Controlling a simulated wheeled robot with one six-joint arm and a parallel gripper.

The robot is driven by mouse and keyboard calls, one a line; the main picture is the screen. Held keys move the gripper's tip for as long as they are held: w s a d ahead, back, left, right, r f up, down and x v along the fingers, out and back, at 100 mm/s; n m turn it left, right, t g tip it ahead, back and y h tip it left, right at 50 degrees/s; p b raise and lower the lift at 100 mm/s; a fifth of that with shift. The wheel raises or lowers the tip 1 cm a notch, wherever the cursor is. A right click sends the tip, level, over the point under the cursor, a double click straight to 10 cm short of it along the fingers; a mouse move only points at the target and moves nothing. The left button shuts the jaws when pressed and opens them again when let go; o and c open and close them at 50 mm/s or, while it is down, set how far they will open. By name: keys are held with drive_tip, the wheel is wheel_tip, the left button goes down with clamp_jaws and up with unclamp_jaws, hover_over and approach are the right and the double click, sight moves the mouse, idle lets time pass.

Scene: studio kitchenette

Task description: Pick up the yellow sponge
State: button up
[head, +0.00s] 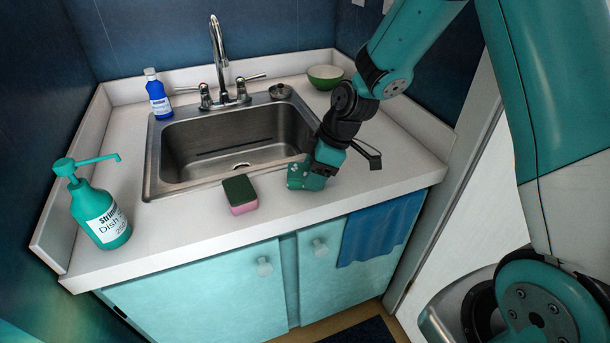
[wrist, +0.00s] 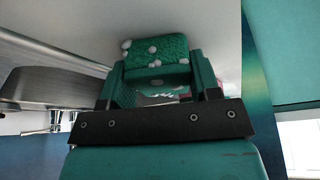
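No yellow sponge shows in either view. A pink sponge with a dark green top (head: 240,195) lies on the counter in front of the sink, left of my gripper (head: 306,175). My gripper is low over the counter at the sink's front right corner. In the wrist view its two teal fingers (wrist: 157,80) are apart. A green, rough-faced block with white blobs (wrist: 157,50) sits at the fingertips, between them. I cannot tell whether the fingers press on it, and its other faces are hidden.
The steel sink (head: 235,145) lies behind, with a faucet (head: 220,60). A teal soap dispenser (head: 98,210) stands at left, a blue bottle (head: 158,97) at the back left. A green bowl (head: 325,77) is at the back right. A blue towel (head: 380,228) hangs in front.

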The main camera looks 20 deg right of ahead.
drive_tip(key=c, duration=0.4)
drive_tip(key=shift+o, duration=0.2)
wheel_tip(320, 180, up, 20)
drive_tip(key=p, duration=0.1)
drive_tip(key=shift+p, duration=0.35)
drive_tip(key=o, duration=0.4)
drive_tip(key=shift+c, duration=1.4)
